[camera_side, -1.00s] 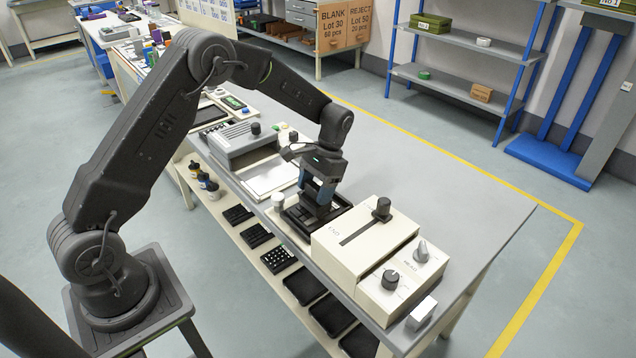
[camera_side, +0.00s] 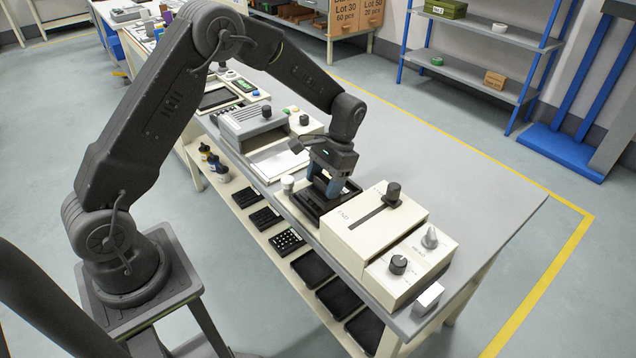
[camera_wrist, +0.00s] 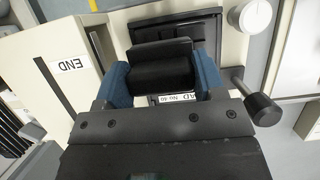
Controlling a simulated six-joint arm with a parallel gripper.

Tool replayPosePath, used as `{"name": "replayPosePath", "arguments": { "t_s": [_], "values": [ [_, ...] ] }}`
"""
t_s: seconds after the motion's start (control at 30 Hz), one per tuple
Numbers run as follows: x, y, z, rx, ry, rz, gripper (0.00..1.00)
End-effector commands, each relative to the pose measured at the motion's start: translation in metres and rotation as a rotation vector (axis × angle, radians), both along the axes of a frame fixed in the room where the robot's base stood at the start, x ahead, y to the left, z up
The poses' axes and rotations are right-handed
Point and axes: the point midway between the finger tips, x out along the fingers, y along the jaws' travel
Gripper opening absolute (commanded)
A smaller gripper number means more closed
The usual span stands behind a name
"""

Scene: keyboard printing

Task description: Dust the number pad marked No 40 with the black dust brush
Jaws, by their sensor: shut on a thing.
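My gripper (camera_wrist: 163,84) is shut on the black dust brush (camera_wrist: 165,66), a dark block between its two blue fingers in the wrist view. In the side view my gripper (camera_side: 324,182) points down over a black recessed tray (camera_side: 308,208) beside the cream END machine. The same black frame shows beyond the brush in the wrist view (camera_wrist: 205,28). A white label reading "AD No 40" (camera_wrist: 176,98), partly covered, shows between the fingers. The number pad itself is mostly hidden by brush and gripper; I cannot tell whether the brush touches it.
The cream END machine (camera_side: 362,232) with a slot and black knob stands right of the tray. A white round knob (camera_side: 288,183) stands at the tray's left. Several black pads (camera_side: 287,241) lie on the lower shelf. The grey bench top (camera_side: 440,180) behind is clear.

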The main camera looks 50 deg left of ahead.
Motion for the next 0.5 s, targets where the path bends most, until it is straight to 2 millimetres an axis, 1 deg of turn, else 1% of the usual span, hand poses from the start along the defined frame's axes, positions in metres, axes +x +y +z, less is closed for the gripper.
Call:
{"name": "replayPosePath", "arguments": {
  "t_s": [0.5],
  "values": [
    [0.043,0.0,-0.001,0.0,-0.001,0.001,0.3]
  ]
}}
